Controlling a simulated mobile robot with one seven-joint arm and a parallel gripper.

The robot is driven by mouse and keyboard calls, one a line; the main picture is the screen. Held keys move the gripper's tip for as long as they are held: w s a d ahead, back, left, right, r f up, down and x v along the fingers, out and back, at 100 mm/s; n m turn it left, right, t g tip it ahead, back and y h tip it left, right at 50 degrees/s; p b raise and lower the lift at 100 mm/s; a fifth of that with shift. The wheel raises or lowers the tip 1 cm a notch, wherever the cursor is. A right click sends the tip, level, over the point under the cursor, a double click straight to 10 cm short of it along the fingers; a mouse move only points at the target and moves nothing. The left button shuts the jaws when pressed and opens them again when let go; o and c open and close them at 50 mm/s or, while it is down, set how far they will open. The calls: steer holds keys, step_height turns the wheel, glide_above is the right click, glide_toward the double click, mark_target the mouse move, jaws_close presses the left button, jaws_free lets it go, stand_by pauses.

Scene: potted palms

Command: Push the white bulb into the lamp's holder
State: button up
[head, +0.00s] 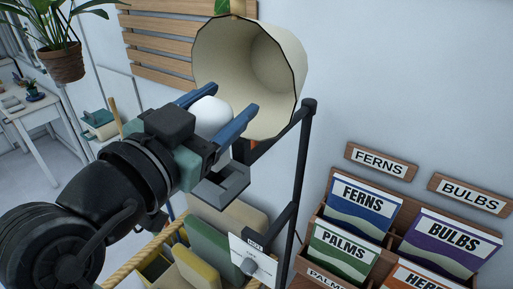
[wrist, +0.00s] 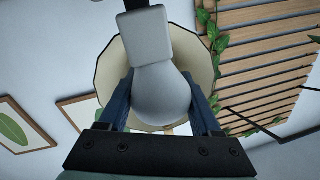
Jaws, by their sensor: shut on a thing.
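The white bulb (head: 211,117) is held between the two blue fingers of my gripper (head: 215,110), in front of the open mouth of the cream lampshade (head: 277,67). In the wrist view the bulb's rounded body (wrist: 160,100) lies between the fingers, with the shade (wrist: 108,78) behind it. A pale square block (wrist: 145,36) overlaps the bulb's upper end there, with a dark piece above it. A grey square bracket (head: 222,187) shows just below the gripper in the head view. I cannot tell whether it is the lamp's holder, or whether it touches the bulb.
A dark lamp post (head: 299,170) stands right of the gripper. A rack of seed packets (head: 362,205) stands at the lower right. Green and yellow folders (head: 205,250) are below the arm. A slatted wood panel (head: 160,50) is on the wall behind.

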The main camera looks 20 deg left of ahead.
steer(key=shift+f+b, duration=1.85)
steer(key=shift+f, duration=0.1)
